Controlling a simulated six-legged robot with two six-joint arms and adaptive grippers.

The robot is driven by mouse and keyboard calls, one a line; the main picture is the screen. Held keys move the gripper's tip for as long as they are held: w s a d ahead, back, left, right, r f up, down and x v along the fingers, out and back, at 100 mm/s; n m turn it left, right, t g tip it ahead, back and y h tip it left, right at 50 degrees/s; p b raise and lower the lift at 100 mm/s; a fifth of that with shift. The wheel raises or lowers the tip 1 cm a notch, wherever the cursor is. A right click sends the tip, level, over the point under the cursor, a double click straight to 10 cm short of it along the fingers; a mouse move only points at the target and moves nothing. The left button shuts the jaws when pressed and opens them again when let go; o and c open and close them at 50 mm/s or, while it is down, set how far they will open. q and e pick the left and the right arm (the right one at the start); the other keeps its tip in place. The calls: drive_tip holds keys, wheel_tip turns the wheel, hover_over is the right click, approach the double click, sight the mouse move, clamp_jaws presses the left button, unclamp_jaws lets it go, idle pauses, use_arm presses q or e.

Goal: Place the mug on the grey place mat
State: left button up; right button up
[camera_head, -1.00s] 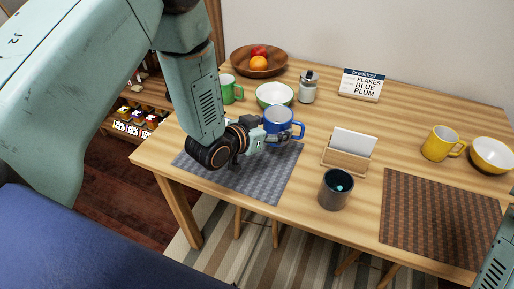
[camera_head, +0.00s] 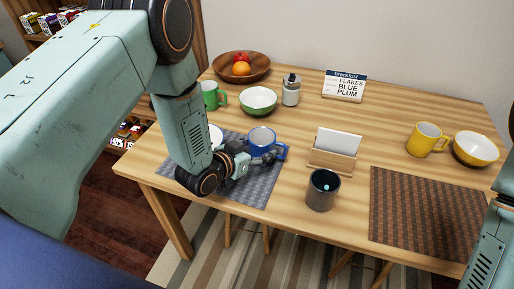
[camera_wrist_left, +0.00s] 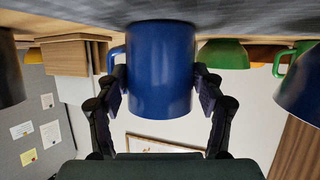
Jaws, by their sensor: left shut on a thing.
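The blue mug (camera_head: 261,137), pale inside, is upright at the back right part of the grey place mat (camera_head: 262,187). My left gripper (camera_head: 260,157) is shut on the mug. In the left wrist view, which is upside down, its fingers hold both sides of the mug (camera_wrist_left: 160,65), with the handle at the left. The mug's base is at or just above the mat (camera_wrist_left: 250,17); I cannot tell if it touches. My right gripper is out of view; only part of my right arm shows at the right edge.
A blue bowl (camera_wrist_left: 300,85) stands close by; in the head view my left arm partly hides it (camera_head: 215,134). A wooden card holder (camera_head: 331,159) and dark cup (camera_head: 321,194) stand right of the mat. A green mug (camera_head: 210,97) and green bowl (camera_head: 258,103) are behind.

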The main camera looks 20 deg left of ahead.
use_arm(q)
drive_tip(key=o, duration=1.4)
drive_tip(key=shift+w+f, duration=0.15)
drive_tip(key=shift+c, duration=0.2)
drive_tip(key=shift+r, duration=0.25)
drive_tip(key=shift+s+a+r+p, duration=0.15)
drive_tip(key=shift+s+a+p, duration=0.1)
drive_tip(key=shift+p, duration=0.1)
drive_tip(key=p+v, duration=0.1)
drive_tip(key=v, duration=1)
drive_tip(key=shift+s+p, duration=0.3)
drive_tip(key=shift+o, duration=0.3)
drive_tip(key=shift+r, duration=0.1)
